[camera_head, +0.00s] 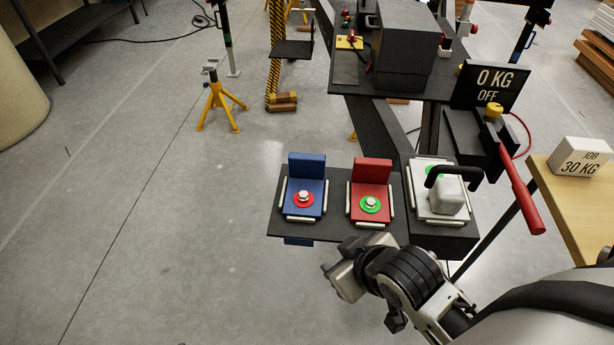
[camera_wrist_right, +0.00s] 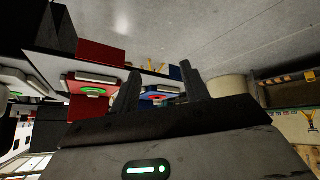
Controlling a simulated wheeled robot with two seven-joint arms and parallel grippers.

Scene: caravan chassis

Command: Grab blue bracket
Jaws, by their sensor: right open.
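The blue bracket (camera_head: 307,165) stands at the left end of a dark shelf, its back plate upright and its base flat, with a red ring and a silver knob on it. White strips edge its base. My right gripper (camera_head: 334,275) is in front of the shelf, below and right of the blue bracket, apart from it. In the right wrist view the gripper's two fingers (camera_wrist_right: 162,82) are spread and empty. Part of the blue bracket (camera_wrist_right: 176,72) shows beyond and between them; the left finger hides some of it. My left gripper is not in view.
A red bracket (camera_head: 371,175) with a green ring sits right of the blue one. A grey block with a black handle (camera_head: 446,198) stands at the shelf's right end. A red lever (camera_head: 523,200) hangs further right.

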